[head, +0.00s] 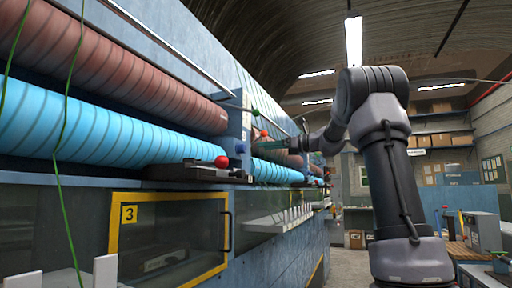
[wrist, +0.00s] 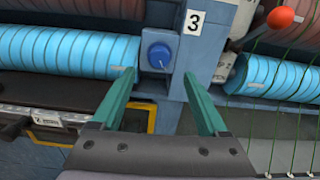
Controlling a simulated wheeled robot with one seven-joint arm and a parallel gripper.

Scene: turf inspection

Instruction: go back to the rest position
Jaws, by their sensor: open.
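My gripper (head: 285,144) reaches out from my arm toward the blue machine at the centre of the head view. In the wrist view my gripper (wrist: 160,74) shows two green fingers, spread apart with nothing between them. A round blue knob (wrist: 159,56) on the machine's blue post lies ahead of the gap between the fingertips. The knob looks apart from both fingers, though the exact distance is hard to tell.
Blue rollers (head: 100,133) and red-brown rollers (head: 110,60) run along the machine. A red ball knob (head: 221,161) sticks out below them. A yellow-framed window (head: 165,240) is lower left. Green strands hang at the left. Open floor (head: 345,262) lies beyond, with shelves (head: 440,125) behind.

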